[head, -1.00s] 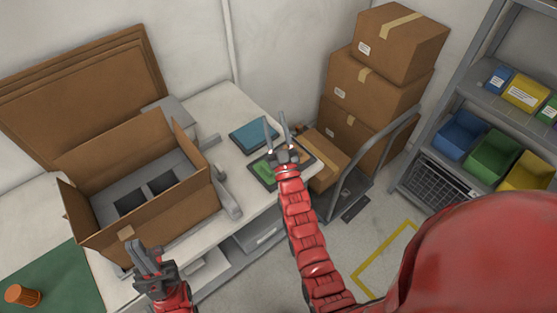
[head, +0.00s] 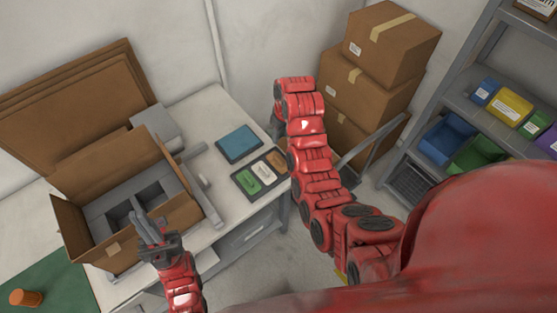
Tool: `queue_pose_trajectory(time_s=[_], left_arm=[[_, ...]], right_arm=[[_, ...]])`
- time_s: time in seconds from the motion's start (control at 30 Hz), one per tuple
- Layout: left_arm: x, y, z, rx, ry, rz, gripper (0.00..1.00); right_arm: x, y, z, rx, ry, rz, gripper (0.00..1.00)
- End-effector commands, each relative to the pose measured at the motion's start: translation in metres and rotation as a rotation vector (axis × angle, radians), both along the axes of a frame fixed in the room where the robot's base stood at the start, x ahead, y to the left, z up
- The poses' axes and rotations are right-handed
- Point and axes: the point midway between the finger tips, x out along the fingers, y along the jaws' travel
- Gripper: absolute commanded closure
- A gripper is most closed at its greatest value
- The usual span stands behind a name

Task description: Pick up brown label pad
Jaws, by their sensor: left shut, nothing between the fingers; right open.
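A dark tray (head: 241,180) on the white bench holds a green pad (head: 249,181), a pale-labelled pad (head: 262,170) and a brown pad (head: 277,158), which is at the tray's right end. My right arm passes close beside the brown pad in the picture. A small grey part of my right gripper (head: 277,122) shows at the arm's left edge, above the tray in the picture. Its fingertips are mostly hidden by the arm. My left gripper (head: 142,217) is shut and empty, in front of the open cardboard box (head: 185,217).
A blue pad (head: 238,143) lies behind the tray. A grey bar-like fixture (head: 205,185) stands between box and tray. Stacked cartons (head: 375,90) and a shelf with coloured bins (head: 447,138) are to the right. An orange cylinder (head: 25,298) stands on a green mat (head: 60,270).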

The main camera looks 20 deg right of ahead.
Motion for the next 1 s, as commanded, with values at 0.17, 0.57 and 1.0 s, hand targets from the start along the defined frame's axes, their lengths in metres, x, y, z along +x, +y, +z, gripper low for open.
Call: queue_pose_trajectory(time_s=[0.17, 0.57, 1.0], left_arm=[[0.000, 0.000, -0.041, 0.000, 0.001, 0.000, 1.00], [0.000, 0.000, -0.114, 0.000, 0.000, 0.000, 1.00], [0.000, 0.000, -0.077, 0.000, 0.001, 0.000, 1.00]], right_arm=[[0.003, 0.001, -0.038, -0.001, 0.005, 0.002, 0.55], [0.013, 0.005, -0.106, -0.001, 0.003, 0.001, 0.55], [0.017, 0.003, -0.125, 0.001, 0.004, -0.001, 0.55]])
